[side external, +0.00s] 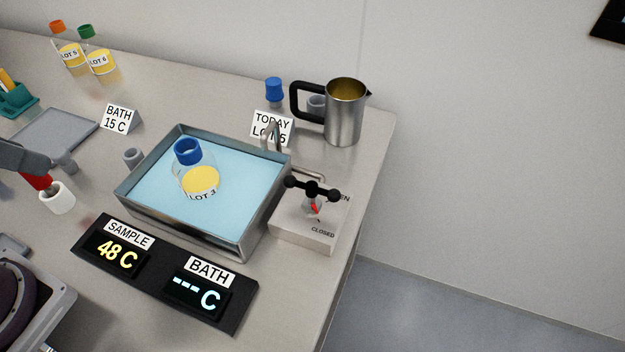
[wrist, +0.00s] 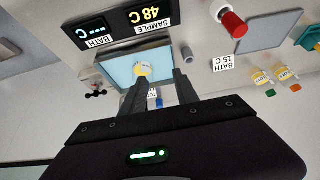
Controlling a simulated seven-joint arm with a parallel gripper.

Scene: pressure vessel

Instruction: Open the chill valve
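The chill valve (side external: 311,218) is a pale block at the right end of the bath. It has a black handle with round knobs, a red pointer, and OPEN and CLOSED labels. The OPEN label is partly covered by the handle. The pointer appears to lie toward CLOSED. The handle (wrist: 95,87) also shows small at the left in the wrist view. My gripper (wrist: 162,82) is open in the wrist view, with nothing between its fingers. It appears over the bath area, to one side of the valve.
The steel bath (side external: 128,198) holds blue liquid and a blue-capped LOT 3 bottle (side external: 199,181). The display panel (side external: 160,275) reads SAMPLE 48 C and BATH dashes. A steel jug (side external: 344,113) stands behind the valve. The table's right edge is close to the valve.

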